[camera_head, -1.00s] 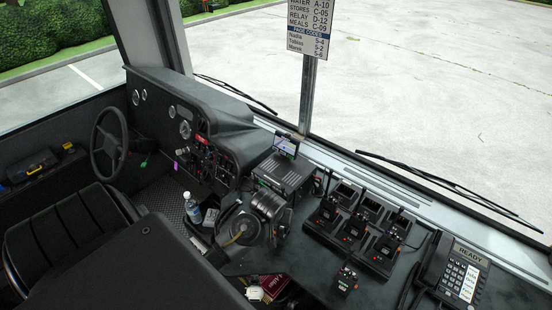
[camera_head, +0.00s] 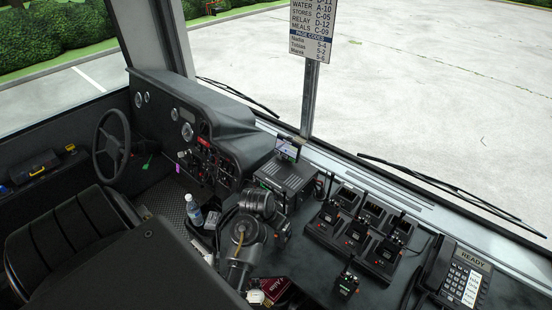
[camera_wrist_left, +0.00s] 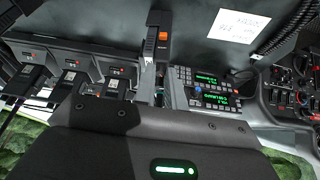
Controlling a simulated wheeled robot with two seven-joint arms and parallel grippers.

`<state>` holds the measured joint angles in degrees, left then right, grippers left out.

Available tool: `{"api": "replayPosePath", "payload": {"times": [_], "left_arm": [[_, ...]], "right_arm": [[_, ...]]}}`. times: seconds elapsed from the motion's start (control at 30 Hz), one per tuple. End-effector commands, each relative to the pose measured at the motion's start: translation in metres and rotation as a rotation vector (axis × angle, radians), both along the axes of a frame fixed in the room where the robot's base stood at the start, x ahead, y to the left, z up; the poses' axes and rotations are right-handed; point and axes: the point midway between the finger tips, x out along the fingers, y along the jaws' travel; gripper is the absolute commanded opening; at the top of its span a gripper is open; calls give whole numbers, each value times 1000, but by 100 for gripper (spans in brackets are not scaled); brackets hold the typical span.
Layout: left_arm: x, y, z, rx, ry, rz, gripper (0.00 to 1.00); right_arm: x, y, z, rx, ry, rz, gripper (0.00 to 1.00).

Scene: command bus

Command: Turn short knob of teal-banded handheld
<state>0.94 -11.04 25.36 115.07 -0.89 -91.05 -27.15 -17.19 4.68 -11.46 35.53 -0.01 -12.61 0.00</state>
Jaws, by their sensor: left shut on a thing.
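In the left wrist view, my left gripper (camera_wrist_left: 158,82) reaches out from the dark wrist housing. It is shut on a dark handheld (camera_wrist_left: 163,48) with an orange patch. A small teal sliver shows between the fingers, but I cannot tell whether it is a band. The knob is not distinguishable. In the head view, my left arm bends over the console left of the chargers, and its fingertips are hidden or too dark to make out. Several handhelds (camera_head: 356,232) stand in charger cradles, and another handheld (camera_head: 346,284) stands in front of them. My right gripper is not in view.
A radio unit (camera_head: 286,178) with a small screen (camera_head: 289,149) stands behind my left arm. A desk phone (camera_head: 460,275) is at the right. A bottle (camera_head: 194,209) stands left of the arm. The seat and steering wheel (camera_head: 111,146) are farther left.

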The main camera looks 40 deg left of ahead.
Motion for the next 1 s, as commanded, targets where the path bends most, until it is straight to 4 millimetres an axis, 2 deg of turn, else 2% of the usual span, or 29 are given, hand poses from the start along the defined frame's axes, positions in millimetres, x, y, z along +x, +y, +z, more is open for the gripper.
{"api": "replayPosePath", "payload": {"times": [0.27,0.3,0.47,0.8,0.87,1.0], "left_arm": [[0,0,1,0,-1,0,0],[0,0,1,0,-1,0,14],[0,0,0,0,-1,0,34],[0,-1,4,0,0,-1,34],[1,-1,9,2,-2,-4,34],[1,-6,32,3,-5,-16,34]], "right_arm": [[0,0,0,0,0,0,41],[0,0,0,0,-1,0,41],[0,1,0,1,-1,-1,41],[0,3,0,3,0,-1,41],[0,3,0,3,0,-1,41],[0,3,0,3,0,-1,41]]}}
